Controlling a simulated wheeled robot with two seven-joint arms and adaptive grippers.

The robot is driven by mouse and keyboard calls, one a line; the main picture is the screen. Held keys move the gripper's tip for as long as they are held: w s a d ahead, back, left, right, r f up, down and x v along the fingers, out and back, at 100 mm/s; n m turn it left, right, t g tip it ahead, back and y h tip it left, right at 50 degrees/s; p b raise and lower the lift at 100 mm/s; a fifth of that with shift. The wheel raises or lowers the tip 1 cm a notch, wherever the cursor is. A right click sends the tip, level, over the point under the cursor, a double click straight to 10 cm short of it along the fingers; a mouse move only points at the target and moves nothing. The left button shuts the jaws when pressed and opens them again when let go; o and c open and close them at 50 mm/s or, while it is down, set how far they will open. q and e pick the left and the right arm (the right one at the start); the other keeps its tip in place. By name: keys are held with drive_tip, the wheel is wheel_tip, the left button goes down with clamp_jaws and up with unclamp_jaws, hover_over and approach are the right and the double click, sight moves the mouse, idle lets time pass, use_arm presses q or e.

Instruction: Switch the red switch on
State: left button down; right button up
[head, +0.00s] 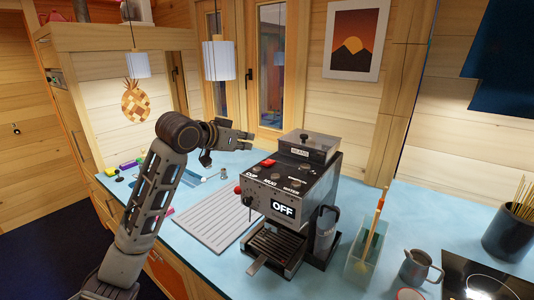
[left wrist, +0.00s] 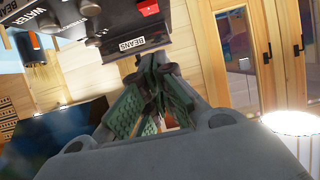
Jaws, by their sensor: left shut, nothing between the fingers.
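The coffee machine (head: 300,182) stands on the blue counter, with a sign reading OFF on its front. The red switch (head: 268,163) sits on its sloped top panel, near the back left edge. In the left wrist view the red switch (left wrist: 148,8) shows at the top edge, above the BEANS label. My left gripper (head: 246,135) is behind and above the machine's left side, apart from the switch. Its fingers (left wrist: 155,68) are shut and empty, pointing toward the machine. My right gripper is not in view.
A red round knob (head: 237,189) sticks out on the machine's left side. A ribbed white drying mat (head: 215,215) lies left of it. A glass holder with brushes (head: 363,255) and a metal jug (head: 416,267) stand to the right. A pendant lamp (head: 218,60) hangs above the gripper.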

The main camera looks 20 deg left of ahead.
use_arm(q)
drive_tip(key=p, duration=0.3)
hover_over(264, 163)
wheel_tip(264, 163, down, 5)
drive_tip(key=shift+s+r, duration=0.1)
drive_tip(key=shift+r, duration=0.1)
drive_tip(key=shift+s+f+p, duration=0.15)
drive_tip(key=shift+f, duration=0.65)
drive_tip(key=shift+s+f+p, duration=0.1)
drive_tip(key=shift+f+p, duration=0.05)
drive_tip(key=shift+f, duration=0.6)
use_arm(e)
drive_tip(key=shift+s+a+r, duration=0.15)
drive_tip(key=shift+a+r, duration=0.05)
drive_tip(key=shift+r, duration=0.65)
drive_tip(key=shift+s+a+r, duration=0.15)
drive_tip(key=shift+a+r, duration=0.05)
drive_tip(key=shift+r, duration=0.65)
use_arm(q)
drive_tip(key=shift+f, duration=0.1)
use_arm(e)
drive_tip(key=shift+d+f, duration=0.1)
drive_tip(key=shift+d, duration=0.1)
